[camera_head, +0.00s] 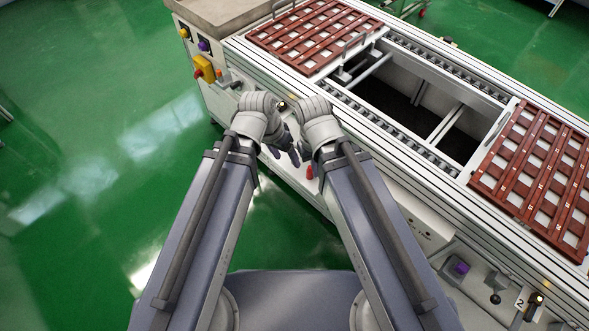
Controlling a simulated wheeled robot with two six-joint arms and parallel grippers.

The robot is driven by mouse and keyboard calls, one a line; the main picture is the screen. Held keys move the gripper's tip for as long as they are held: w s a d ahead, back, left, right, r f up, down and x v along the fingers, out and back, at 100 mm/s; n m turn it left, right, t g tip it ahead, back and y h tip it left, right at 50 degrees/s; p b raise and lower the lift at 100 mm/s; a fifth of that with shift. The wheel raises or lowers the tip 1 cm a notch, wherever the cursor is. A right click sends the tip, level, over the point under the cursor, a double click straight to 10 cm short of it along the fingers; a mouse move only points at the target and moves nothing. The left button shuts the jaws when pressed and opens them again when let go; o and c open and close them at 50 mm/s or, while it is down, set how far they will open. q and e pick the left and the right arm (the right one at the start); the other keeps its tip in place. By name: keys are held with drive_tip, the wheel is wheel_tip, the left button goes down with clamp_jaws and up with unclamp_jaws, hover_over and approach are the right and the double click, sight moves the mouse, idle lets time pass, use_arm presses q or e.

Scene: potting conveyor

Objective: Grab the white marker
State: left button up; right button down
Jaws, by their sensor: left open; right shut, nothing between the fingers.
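I cannot make out a white marker in the head view. My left gripper (283,152) hangs in front of the conveyor's near side, below its wrist, with its dark fingers apart and nothing seen between them. My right gripper (304,149) is close beside it on the right, shut and empty. Its fingers are small and partly hidden by its wrist. The two grippers are nearly side by side, and I cannot tell whether they touch.
The white conveyor (408,165) runs diagonally, with an open gap in its middle. One red-brown slatted tray (313,34) lies at its far end, another (537,180) at right. A yellow switch box (204,68) and a red knob (309,173) are on the near side. Green floor is clear at left.

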use_arm(q)
drive_tip(key=w+a+f+m+t+h+b, duration=0.1)
drive_tip(key=w+f+t+h+b, duration=0.2)
drive_tip(key=w+f+b, duration=0.4)
drive_tip(key=w+a+f+m+t+h+b, duration=0.1)
drive_tip(key=w+f+t+h+b, duration=0.3)
drive_tip(key=f+b, duration=1.6)
drive_tip(key=w+m+t+b, duration=0.1)
drive_tip(key=w+b, duration=0.2)
drive_tip(key=b, duration=0.7)
drive_tip(key=shift+a+h, duration=0.3)
drive_tip(key=shift+w, duration=0.15)
drive_tip(key=shift+b+x, duration=0.6)
drive_tip(key=shift+x, duration=0.6)
drive_tip(key=shift+w+r+b+x, duration=0.15)
drive_tip(key=shift+b+x, duration=0.1)
drive_tip(key=shift+x, duration=0.65)
drive_tip(key=shift+w+r+b+x, duration=0.1)
drive_tip(key=shift+w+b+x, duration=0.1)
drive_tip(key=shift+x, duration=0.7)
drive_tip(key=shift+w+r+b+x, duration=0.1)
drive_tip(key=shift+b+x, duration=0.15)
drive_tip(key=shift+x, duration=0.65)
drive_tip(key=shift+a, duration=0.2)
clamp_jaws()
